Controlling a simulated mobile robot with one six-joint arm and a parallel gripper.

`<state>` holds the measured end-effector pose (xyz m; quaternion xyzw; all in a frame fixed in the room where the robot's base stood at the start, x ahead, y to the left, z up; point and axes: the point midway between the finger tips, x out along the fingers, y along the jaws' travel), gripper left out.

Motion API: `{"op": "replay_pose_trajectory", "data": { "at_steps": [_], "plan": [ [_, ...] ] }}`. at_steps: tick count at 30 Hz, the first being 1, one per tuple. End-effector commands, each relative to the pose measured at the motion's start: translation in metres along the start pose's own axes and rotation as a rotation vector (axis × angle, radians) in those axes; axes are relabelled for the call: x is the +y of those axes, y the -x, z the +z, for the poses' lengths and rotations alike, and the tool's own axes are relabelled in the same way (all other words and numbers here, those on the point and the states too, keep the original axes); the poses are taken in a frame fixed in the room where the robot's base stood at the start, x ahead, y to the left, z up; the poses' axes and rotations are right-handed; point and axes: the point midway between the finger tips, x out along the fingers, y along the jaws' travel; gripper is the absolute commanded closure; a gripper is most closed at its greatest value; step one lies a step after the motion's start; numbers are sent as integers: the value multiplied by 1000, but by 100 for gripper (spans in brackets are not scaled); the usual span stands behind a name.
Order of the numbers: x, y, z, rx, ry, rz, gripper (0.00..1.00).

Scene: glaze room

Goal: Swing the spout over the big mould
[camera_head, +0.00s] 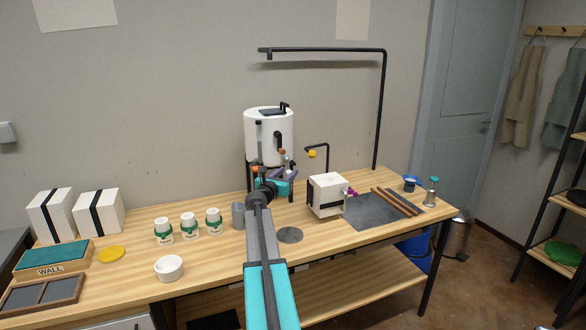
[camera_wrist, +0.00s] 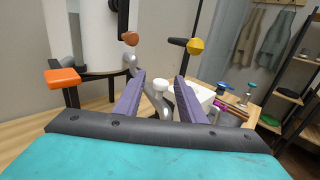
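The white tank (camera_head: 268,135) stands on a dark stand at the back of the bench; it also shows in the wrist view (camera_wrist: 100,40). A curved grey metal spout (camera_wrist: 154,97) with a white round knob (camera_wrist: 160,85) is in front of it. My gripper (camera_wrist: 160,82) is open, its two purple fingers on either side of the spout in the picture; I cannot tell whether they touch it. In the head view my gripper (camera_head: 275,184) is small and partly hidden by my arm. A white strapped mould (camera_head: 326,196) stands right of the tank. Two more strapped moulds (camera_head: 50,216) (camera_head: 99,212) stand at the far left.
A black post with a yellow knob (camera_head: 311,154) rises behind the right-hand mould. Three green-banded white cups (camera_head: 189,226), a grey cup (camera_head: 238,215) and a white bowl (camera_head: 169,268) stand left of my arm. A dark mat (camera_head: 372,213) with brown sticks lies right.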

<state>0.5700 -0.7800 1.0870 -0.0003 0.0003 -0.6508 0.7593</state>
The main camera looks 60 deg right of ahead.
Motion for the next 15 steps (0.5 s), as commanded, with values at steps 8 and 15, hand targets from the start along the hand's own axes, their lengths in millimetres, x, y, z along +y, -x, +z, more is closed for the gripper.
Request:
{"op": "replay_pose_trajectory", "data": {
  "at_steps": [8, 15],
  "plan": [
    [0, -30, 1, 1, -1, -1, 63],
    [-1, -49, 1, 1, -1, -2, 63]
  ]
}}
